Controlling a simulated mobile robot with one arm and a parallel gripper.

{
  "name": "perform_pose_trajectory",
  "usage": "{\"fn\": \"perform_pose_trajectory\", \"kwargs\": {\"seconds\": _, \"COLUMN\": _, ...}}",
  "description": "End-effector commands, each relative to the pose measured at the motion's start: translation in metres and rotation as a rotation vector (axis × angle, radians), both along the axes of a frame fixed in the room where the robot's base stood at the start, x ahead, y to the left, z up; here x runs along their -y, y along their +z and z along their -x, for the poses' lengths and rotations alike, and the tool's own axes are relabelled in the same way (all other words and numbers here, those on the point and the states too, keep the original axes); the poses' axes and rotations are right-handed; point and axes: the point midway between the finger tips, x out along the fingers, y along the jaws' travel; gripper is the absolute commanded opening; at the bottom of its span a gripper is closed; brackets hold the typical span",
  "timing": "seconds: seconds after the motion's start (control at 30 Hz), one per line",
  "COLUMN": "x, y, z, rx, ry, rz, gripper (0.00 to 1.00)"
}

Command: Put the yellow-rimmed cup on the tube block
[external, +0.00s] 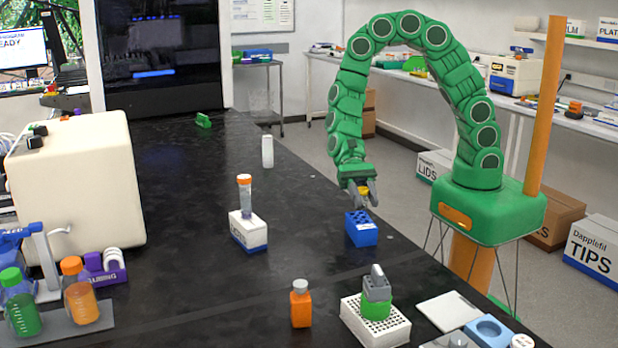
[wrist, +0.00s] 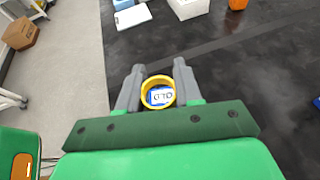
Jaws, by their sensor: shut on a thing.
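The yellow-rimmed cup (external: 364,191) is between the fingers of my gripper (external: 366,195), which is shut on it. In the wrist view the cup's yellow rim (wrist: 158,79) shows between the two grey fingertips (wrist: 158,92). A blue patch with a white lettered label shows inside the rim; I cannot tell if it is in the cup or beneath it. The blue tube block (external: 361,230) stands on the black bench in the external view, just below my gripper. The cup appears held above the block, with a small gap; its lower part is hard to see.
A white rack (external: 248,232) holding an orange-capped tube (external: 245,195) stands left of the block. An orange bottle (external: 301,305) and a white perforated rack (external: 352,322) with a green and grey piece stand nearer the camera. The bench's right edge is close to the block.

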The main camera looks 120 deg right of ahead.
Motion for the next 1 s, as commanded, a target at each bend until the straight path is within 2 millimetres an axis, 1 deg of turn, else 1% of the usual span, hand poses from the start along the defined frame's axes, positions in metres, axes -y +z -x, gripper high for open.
{"fn": "perform_pose_trajectory", "kwargs": {"seconds": 0.2, "x": 0.000, "y": -0.021, "z": 0.000, "rx": -0.002, "ry": 0.000, "rz": -0.001, "gripper": 0.05}}
{"fn": "perform_pose_trajectory", "kwargs": {"seconds": 0.3, "x": 0.000, "y": -0.028, "z": 0.000, "rx": -0.002, "ry": 0.000, "rz": -0.001, "gripper": 0.05}}
{"fn": "perform_pose_trajectory", "kwargs": {"seconds": 0.7, "x": 0.000, "y": -0.031, "z": 0.000, "rx": -0.001, "ry": 0.001, "rz": -0.002, "gripper": 0.05}}
{"fn": "perform_pose_trajectory", "kwargs": {"seconds": 0.73, "x": 0.000, "y": -0.031, "z": 0.000, "rx": -0.001, "ry": 0.001, "rz": -0.002, "gripper": 0.36}}
{"fn": "perform_pose_trajectory", "kwargs": {"seconds": 0.8, "x": 0.000, "y": -0.031, "z": 0.000, "rx": 0.000, "ry": 0.001, "rz": -0.001, "gripper": 0.47}}
{"fn": "perform_pose_trajectory", "kwargs": {"seconds": 0.9, "x": 0.000, "y": -0.031, "z": 0.000, "rx": 0.000, "ry": 0.000, "rz": -0.001, "gripper": 0.60}}
{"fn": "perform_pose_trajectory", "kwargs": {"seconds": 1.0, "x": 0.000, "y": -0.031, "z": 0.000, "rx": 0.000, "ry": 0.000, "rz": -0.001, "gripper": 0.60}}
